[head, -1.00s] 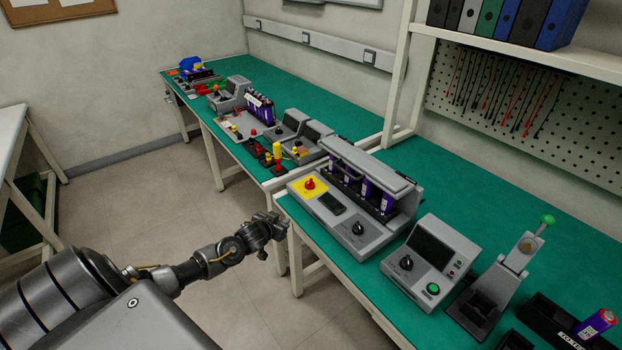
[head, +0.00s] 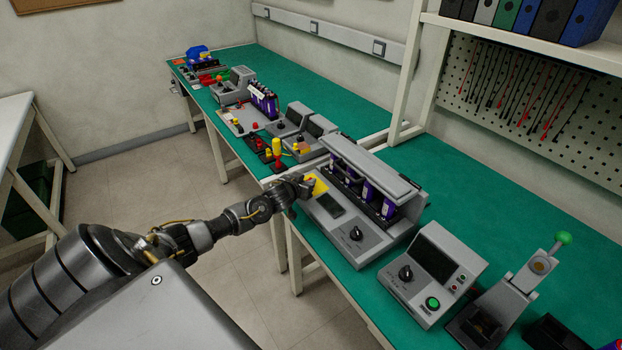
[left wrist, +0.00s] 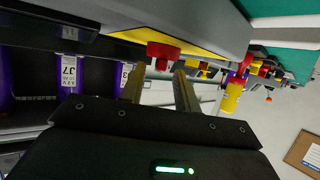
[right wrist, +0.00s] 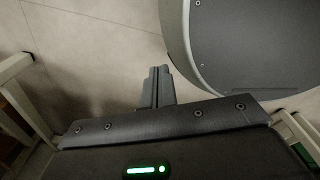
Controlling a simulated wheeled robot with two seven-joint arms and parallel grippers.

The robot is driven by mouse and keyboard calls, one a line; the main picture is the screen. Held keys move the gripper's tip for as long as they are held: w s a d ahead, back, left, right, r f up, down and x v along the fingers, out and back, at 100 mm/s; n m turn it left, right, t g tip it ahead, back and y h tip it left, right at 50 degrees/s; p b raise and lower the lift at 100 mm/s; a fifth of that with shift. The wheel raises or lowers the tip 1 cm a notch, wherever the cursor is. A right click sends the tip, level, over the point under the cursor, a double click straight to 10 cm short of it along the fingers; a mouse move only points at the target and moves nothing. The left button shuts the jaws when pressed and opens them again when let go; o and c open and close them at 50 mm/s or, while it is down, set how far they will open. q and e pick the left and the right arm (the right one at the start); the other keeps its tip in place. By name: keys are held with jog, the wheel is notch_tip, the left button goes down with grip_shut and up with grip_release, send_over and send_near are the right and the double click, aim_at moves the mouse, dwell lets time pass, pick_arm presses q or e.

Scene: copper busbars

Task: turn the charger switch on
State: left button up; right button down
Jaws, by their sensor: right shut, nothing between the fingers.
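The charger (head: 340,235) is a grey box with a row of purple battery cells under a raised grey cover. Its red switch (left wrist: 163,52) sits on a yellow plate (head: 320,187); my left gripper hides the switch in the head view. My left gripper (head: 306,185) is at the yellow plate. In the left wrist view its two fingers (left wrist: 159,72) are apart, with the red switch just beyond and between their tips. I cannot tell whether they touch it. My right gripper (right wrist: 158,72) is shut and empty above the floor, outside the head view.
A grey device with a green button (head: 432,303) stands right of the charger, then a lever press with a green knob (head: 562,238). Joysticks and yellow-red parts (head: 276,148) stand beyond the charger. The green bench top (head: 510,195) behind is clear.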

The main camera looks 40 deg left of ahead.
aim_at(310, 178)
pick_arm(q)
jog(key=shift+x, duration=1.85)
grip_shut()
